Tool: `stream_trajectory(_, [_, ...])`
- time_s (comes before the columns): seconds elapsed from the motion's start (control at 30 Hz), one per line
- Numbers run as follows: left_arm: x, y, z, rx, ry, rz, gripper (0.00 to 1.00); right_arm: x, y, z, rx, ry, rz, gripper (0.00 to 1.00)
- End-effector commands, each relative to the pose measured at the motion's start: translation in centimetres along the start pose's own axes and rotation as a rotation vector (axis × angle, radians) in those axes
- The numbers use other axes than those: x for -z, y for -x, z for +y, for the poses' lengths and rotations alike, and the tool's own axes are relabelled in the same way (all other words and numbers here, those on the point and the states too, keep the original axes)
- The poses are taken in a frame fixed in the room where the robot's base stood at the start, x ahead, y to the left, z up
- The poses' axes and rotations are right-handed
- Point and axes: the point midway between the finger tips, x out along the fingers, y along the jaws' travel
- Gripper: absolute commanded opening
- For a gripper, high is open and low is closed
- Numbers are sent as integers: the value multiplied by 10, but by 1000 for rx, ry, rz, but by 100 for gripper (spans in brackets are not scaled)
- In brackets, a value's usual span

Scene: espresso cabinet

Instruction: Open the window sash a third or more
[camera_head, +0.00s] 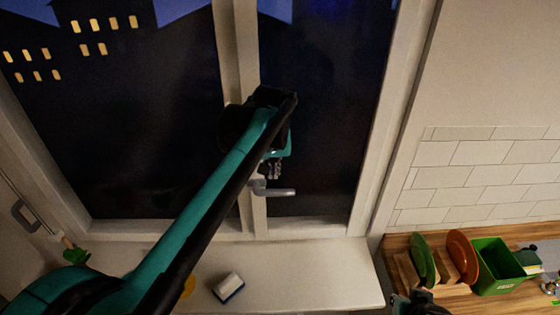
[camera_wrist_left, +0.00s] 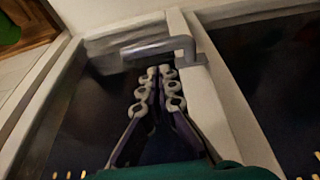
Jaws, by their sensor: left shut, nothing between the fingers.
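The window has two dark panes with a pale post between them. The right sash (camera_head: 368,150) looks closed in its frame. Its grey lever handle (camera_head: 280,192) sits low on the middle post and lies horizontal, pointing right. The handle also shows in the left wrist view (camera_wrist_left: 158,48). My left gripper (camera_head: 274,170) is just above the handle in the head view. In the left wrist view its fingertips (camera_wrist_left: 162,72) are together and empty, close beside the handle's base; I cannot tell if they touch it. A dark part, probably my right gripper (camera_head: 416,304), shows at the bottom edge, mostly cut off.
A white block with a blue underside (camera_head: 228,287) lies on the window sill (camera_head: 335,270). On the wooden counter (camera_head: 400,243) at the right stand a green plate (camera_head: 423,260), a reddish plate (camera_head: 463,256) and a green bin (camera_head: 498,268). A plant (camera_head: 75,255) is at the left.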

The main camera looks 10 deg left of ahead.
Motion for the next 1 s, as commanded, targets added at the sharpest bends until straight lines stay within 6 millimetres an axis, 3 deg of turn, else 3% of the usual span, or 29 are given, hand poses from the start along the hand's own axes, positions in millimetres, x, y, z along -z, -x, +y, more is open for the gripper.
stream_trajectory(0.03, [8,8,2,4,5,-6,0,5,8,0,0,0,0,0])
stream_trajectory(0.17, [13,5,4,9,12,-12,0,6,9,0,0,0,0,0])
stream_trajectory(0.7, [11,-80,3,9,12,-12,0,2,3,0,0,0,0,0])
stream_trajectory(1.0, [11,-93,2,8,11,-12,0,2,3,0,0,0,0,0])
